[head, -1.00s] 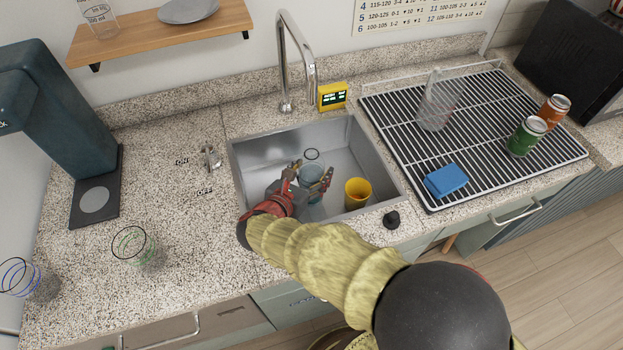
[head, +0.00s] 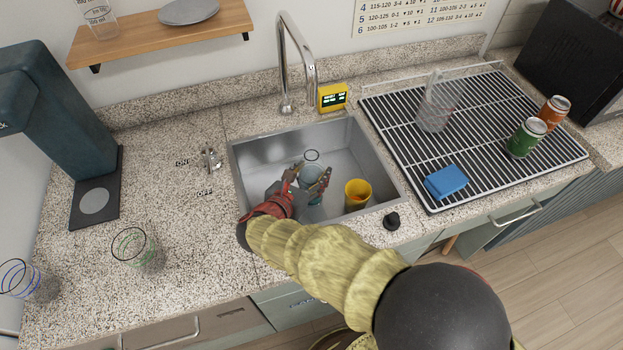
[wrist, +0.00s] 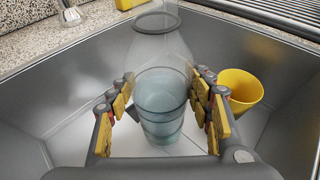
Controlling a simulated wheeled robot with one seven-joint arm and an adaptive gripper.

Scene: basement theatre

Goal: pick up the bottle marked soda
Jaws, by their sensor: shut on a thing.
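A clear bottle (head: 312,172) with pale blue-grey liquid and a dark ring at its rim stands in the metal sink. It also shows upright in the middle of the wrist view (wrist: 160,98). I cannot read any marking on it. My gripper (head: 309,180) reaches into the sink with a finger on each side of the bottle. In the wrist view my gripper (wrist: 163,90) is shut on the bottle's sides. The fingers partly hide the bottle in the head view.
A yellow cup (head: 357,195) stands in the sink (head: 255,165), right of the bottle. The faucet (head: 297,60) rises behind it. A rack (head: 480,165) at right holds a clear pitcher (head: 433,108), a blue sponge (head: 446,182) and cans (head: 526,138). Clear glasses (head: 133,246) stand on the left counter.

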